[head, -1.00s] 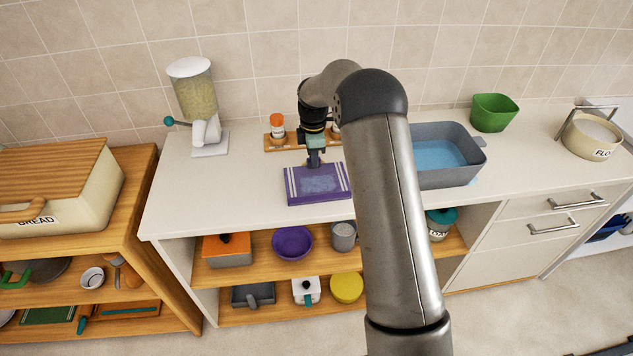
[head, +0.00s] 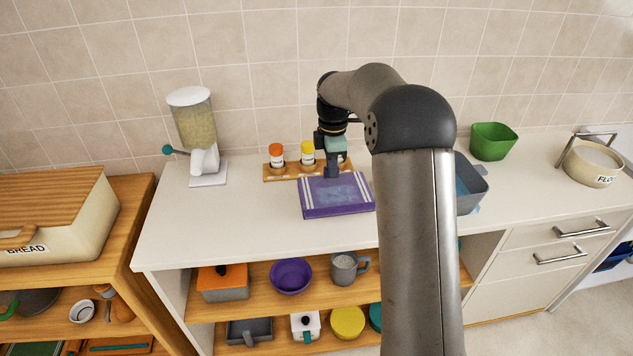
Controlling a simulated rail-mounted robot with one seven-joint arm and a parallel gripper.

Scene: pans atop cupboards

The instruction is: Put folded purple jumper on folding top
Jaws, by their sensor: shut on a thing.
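The folded purple jumper (head: 336,205) has white stripes near its two sides. It is flat and level at the back of the white worktop (head: 215,225), in front of the spice rack. My gripper (head: 333,175) points down at its rear edge and is shut on it. The jumper seems held a little above the worktop, but the gap is hard to judge. The fingertips are small and partly hidden. I cannot tell a separate folding top apart from the white worktop.
A wooden rack (head: 280,172) with spice jars stands just behind the jumper. A dispenser (head: 205,150) stands to the left. A grey basin (head: 472,190) is to the right, partly hidden by my arm. The worktop left of the jumper is clear.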

